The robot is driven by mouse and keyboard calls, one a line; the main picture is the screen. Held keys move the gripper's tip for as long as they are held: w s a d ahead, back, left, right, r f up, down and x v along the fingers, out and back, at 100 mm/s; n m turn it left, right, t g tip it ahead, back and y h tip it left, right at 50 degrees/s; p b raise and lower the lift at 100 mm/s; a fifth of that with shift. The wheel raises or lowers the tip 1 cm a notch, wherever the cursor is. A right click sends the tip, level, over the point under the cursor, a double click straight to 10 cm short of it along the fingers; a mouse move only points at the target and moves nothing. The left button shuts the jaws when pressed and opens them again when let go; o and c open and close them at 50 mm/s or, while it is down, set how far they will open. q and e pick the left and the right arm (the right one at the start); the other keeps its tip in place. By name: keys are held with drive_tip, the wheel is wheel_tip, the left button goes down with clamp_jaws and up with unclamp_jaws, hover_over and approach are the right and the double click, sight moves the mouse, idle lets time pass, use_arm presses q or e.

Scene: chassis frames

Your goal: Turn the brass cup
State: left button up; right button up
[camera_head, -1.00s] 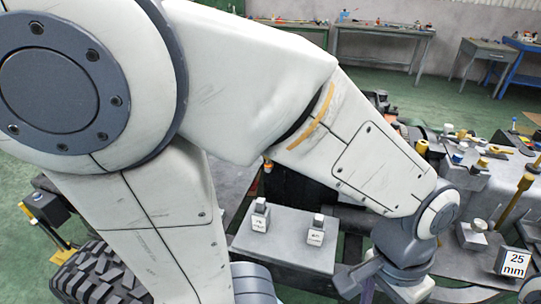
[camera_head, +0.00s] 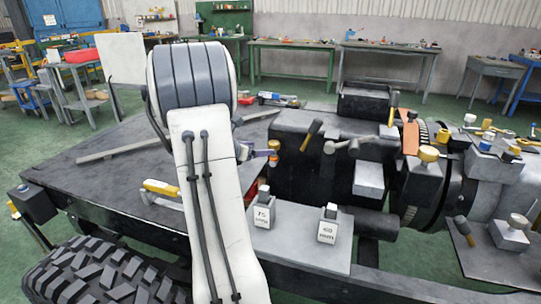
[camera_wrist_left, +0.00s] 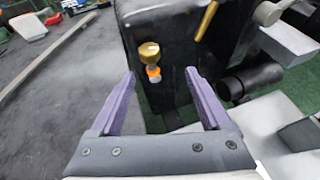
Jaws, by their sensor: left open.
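The brass cup (camera_wrist_left: 149,52) shows in the left wrist view on the face of a black block, with an orange ring and a white piece just below it. My left gripper (camera_wrist_left: 160,76) is open, with its two purple fingers on either side below the cup and a gap between them and the cup. In the head view my left gripper (camera_head: 264,152) is mostly hidden behind my own arm, at the left side of the black block. The cup is hard to make out there. My right gripper is out of view.
Two marked weights, one (camera_head: 263,213) and another (camera_head: 327,230), stand on a grey plate (camera_head: 290,245) in front. The black block (camera_head: 305,170) has tools on top. A yellow-handled tool (camera_head: 160,188) lies on the dark deck (camera_head: 110,165), which has clear space.

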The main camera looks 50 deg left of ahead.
sight(271, 146)
use_arm(q)
drive_tip(key=shift+n+y, duration=0.3)
drive_tip(key=x, duration=0.3)
drive_tip(key=a+x, duration=0.1)
drive_tip(key=x, duration=0.6)
drive_tip(key=shift+s+a+f, duration=0.15)
drive_tip(key=shift+s+a, duration=0.1)
clamp_jaws()
